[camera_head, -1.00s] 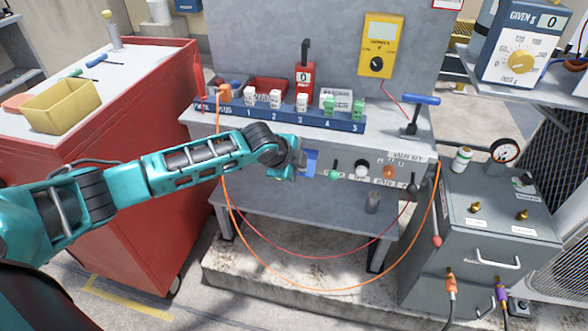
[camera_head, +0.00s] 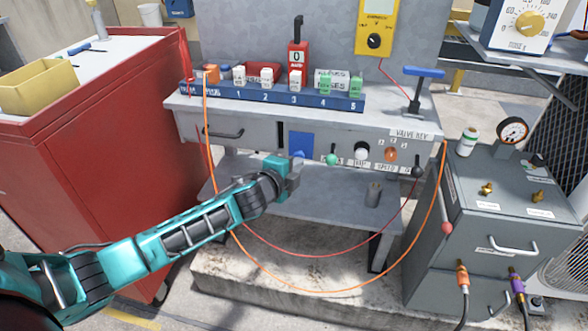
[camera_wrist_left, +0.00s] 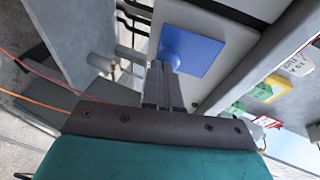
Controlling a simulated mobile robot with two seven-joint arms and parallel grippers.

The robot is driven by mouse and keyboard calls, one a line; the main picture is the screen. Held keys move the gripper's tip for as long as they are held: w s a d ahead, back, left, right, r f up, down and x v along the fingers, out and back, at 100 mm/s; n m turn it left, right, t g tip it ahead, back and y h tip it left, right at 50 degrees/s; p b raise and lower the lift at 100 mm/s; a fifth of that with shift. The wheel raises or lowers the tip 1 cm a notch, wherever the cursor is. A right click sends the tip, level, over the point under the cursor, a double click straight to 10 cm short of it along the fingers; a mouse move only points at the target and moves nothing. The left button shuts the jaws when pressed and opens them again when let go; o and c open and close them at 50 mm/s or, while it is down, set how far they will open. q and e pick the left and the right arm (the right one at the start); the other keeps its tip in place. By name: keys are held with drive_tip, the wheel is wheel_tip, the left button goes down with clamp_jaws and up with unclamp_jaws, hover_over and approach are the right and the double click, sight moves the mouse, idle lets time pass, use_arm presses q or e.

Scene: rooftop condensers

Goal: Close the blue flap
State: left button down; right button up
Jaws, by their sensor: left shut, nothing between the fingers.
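The blue flap (camera_head: 299,142) is a small square plate on the front of the grey bench, beside a dark upright slot. In the left wrist view the flap (camera_wrist_left: 203,48) is just beyond the fingertips, with a pale panel around it. It looks near flat to the panel, but I cannot tell if it is fully flush. My left gripper (camera_head: 294,168) is just below the flap in the head view. Its fingers (camera_wrist_left: 168,70) are together and empty; whether the tips touch the flap is unclear. My right gripper is not in view.
A green knob (camera_head: 332,160) and other controls sit right of the flap. An orange cable (camera_head: 262,275) and a red cable hang below the bench front. A red cabinet (camera_head: 100,150) stands left, a grey cabinet (camera_head: 500,225) right. A lower shelf (camera_head: 335,205) lies under the bench.

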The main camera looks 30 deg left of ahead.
use_arm(q)
drive_tip(key=shift+w+f, duration=0.3)
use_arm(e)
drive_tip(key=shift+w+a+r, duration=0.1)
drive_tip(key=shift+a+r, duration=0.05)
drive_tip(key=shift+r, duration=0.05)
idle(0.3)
use_arm(q)
drive_tip(key=shift+s, duration=0.15)
